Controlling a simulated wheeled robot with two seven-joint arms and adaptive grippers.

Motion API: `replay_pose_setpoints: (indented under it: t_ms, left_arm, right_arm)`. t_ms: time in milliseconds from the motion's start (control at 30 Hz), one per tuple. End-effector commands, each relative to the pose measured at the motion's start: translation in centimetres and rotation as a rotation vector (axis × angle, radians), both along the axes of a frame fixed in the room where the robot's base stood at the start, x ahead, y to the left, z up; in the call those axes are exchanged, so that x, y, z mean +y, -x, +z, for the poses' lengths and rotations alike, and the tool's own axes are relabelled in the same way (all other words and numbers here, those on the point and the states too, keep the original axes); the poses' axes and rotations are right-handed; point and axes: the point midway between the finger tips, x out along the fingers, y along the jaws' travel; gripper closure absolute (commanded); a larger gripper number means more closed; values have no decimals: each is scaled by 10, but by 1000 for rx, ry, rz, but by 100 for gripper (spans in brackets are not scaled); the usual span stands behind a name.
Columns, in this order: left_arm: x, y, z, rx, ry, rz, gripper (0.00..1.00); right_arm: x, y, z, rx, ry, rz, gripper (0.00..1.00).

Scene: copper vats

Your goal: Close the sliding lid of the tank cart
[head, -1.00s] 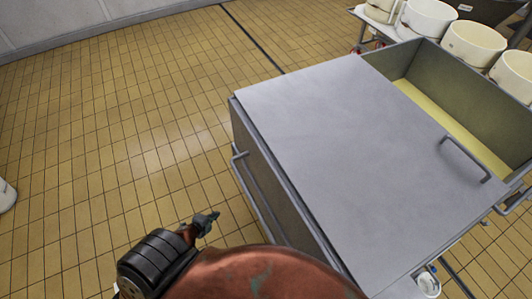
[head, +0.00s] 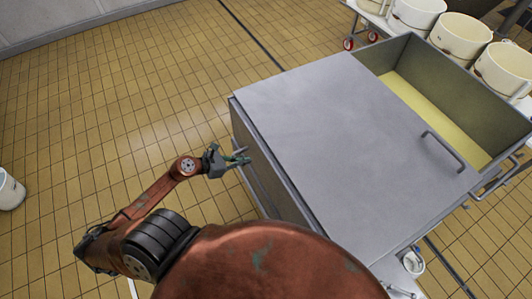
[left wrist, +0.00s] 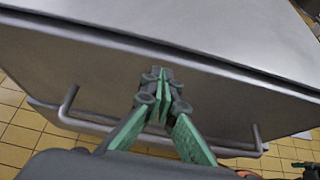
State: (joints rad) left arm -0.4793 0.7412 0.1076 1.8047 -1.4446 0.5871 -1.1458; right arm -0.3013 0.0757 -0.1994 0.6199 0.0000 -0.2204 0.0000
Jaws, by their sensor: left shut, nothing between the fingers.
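The tank cart (head: 455,72) is a grey metal box. Its flat grey sliding lid (head: 325,130) covers the left and middle of the top. The right end is open and shows a pale yellow inside. A bar handle (head: 443,150) stands on the lid near its right edge. My left gripper (head: 246,157) is shut and empty beside the cart's left wall. In the left wrist view its green fingers (left wrist: 160,78) point at the wall, below the lid's edge (left wrist: 170,48). I cannot tell whether they touch it.
A bar rail (left wrist: 90,124) runs along the cart's near wall, below my fingertips. Several cream tubs (head: 463,38) stand on a wheeled rack at the upper right, close to the cart's open end. The tiled floor (head: 130,110) on the left is mostly clear.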

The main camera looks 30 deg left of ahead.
Motion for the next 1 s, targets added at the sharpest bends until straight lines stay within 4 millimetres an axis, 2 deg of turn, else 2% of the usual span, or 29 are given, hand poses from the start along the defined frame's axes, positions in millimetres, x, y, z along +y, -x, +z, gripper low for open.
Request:
replay_pose_setpoints:
  t_ms: [33, 333, 500, 700, 1000]
  left_arm:
    - [-4, -10, -2, -3, 5, 1, 100]
    - [-29, -57, -33, -1, 6, 3, 100]
    - [-40, -79, -32, -1, 6, 4, 100]
    - [-46, -90, -34, 0, 4, 3, 100]
    - [-46, -90, -35, 1, 4, 5, 100]
  right_arm:
    - [0, 0, 4, -1, 0, 0, 0]
    - [-1, -2, 17, -3, 2, 1, 0]
    - [-3, -3, 29, -3, 4, 2, 0]
    - [-6, -3, 33, -4, 6, 3, 0]
    - [-7, -3, 32, -4, 7, 3, 0]
